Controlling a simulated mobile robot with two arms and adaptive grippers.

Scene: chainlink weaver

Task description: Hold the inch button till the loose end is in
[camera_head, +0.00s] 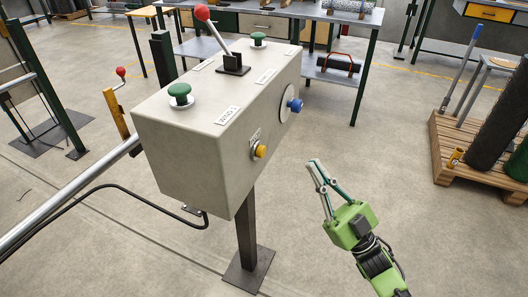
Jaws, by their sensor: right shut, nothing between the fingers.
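A grey control box (185,145) stands on a post, with several controls. A yellow button (260,151) sticks out of its right face beside a small label too small to read. A blue knob or button (294,105) sits farther along that face on a pale round plate. Green mushroom buttons are on top, one near (180,92) and one far (258,38). I cannot tell by label which is the inch button. My right gripper (316,166) is shut and empty, right of the yellow button and apart from the box. My left gripper and the loose end are not seen.
A red-knobbed lever (212,32) rises from the box top. A metal rail (72,202) and black cable (110,190) run at left. A pallet (455,165) with dark rolls stands at right. Workbenches line the back. The floor around my right gripper is clear.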

